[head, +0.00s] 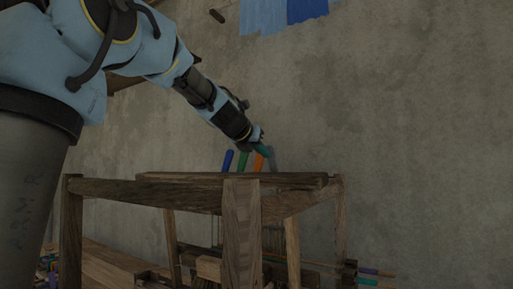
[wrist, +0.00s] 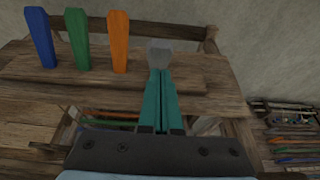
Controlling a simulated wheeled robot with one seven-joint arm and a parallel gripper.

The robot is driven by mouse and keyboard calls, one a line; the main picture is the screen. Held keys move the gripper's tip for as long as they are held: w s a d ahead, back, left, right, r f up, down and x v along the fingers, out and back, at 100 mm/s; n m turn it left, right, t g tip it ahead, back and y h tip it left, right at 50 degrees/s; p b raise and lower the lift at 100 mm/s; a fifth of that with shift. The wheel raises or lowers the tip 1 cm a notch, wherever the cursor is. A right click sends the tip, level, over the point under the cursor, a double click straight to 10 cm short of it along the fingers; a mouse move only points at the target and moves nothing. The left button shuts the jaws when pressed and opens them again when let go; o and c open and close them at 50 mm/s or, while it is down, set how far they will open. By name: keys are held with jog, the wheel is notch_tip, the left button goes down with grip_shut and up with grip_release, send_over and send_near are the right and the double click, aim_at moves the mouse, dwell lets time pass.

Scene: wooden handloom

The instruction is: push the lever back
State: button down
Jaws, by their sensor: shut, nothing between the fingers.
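A row of levers stands on the top beam of the wooden loom: blue (wrist: 40,38), green (wrist: 78,38), orange (wrist: 119,42) and grey (wrist: 159,53). In the head view the blue (head: 228,160), green (head: 243,161), orange (head: 258,162) and grey (head: 272,159) levers show above the frame. My gripper (wrist: 161,74), with teal fingers, is shut and empty, its tips right at the grey lever. I cannot tell if they touch. The fingers hide the grey lever's lower part. My gripper (head: 265,151) also shows in the head view.
The loom's wooden beam (head: 190,196) and post (head: 241,235) stand below my arm. A shelf-like heap of coloured sticks (wrist: 290,135) lies low at the right. Blue cloths (head: 285,12) hang on the wall. Space above the levers is clear.

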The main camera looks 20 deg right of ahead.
jog(key=shift+w+d+r, duration=0.2)
jog(key=shift+w+d, duration=0.15)
jog(key=shift+d, duration=0.1)
jog(key=shift+r, duration=0.1)
